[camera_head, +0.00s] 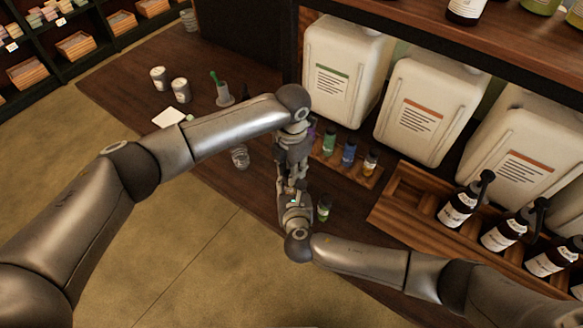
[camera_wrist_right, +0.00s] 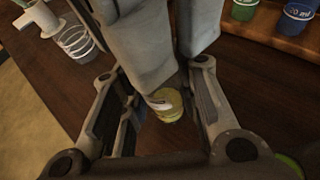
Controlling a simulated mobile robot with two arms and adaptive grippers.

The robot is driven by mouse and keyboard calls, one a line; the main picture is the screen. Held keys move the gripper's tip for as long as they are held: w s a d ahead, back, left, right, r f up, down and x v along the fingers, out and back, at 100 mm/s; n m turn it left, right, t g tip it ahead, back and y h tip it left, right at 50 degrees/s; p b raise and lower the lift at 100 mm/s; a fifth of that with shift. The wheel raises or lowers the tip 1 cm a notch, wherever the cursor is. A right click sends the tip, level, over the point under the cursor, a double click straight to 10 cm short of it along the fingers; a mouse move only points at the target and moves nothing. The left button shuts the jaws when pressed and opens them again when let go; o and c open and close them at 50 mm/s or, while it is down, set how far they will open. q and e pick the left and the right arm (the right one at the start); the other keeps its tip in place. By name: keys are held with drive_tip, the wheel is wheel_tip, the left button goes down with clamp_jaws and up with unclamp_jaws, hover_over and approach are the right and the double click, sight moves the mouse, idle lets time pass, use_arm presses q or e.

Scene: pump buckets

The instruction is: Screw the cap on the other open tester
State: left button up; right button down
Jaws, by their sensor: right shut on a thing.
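My right gripper (camera_head: 290,189) is shut on a small clear tester with yellow content (camera_wrist_right: 168,106), held between its fingers in the right wrist view. My left gripper (camera_head: 291,178) points down from above, and its fingers (camera_wrist_right: 172,75) cover the top of this tester. Whether they hold a cap is hidden. A green tester (camera_head: 324,208) stands on the dark counter (camera_head: 349,232) to the right of my right gripper.
A clear cup (camera_head: 239,156) stands left of the grippers. A beaker with a green-handled tool (camera_head: 224,94), two tins (camera_head: 181,90) and a white card (camera_head: 169,117) are farther left. Large white jugs (camera_head: 345,70) and pump bottles (camera_head: 462,204) line the back and right.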

use_arm(q)
drive_tip(key=o, duration=0.4)
drive_tip(key=shift+r, duration=2.3)
drive_tip(key=shift+c, duration=0.5)
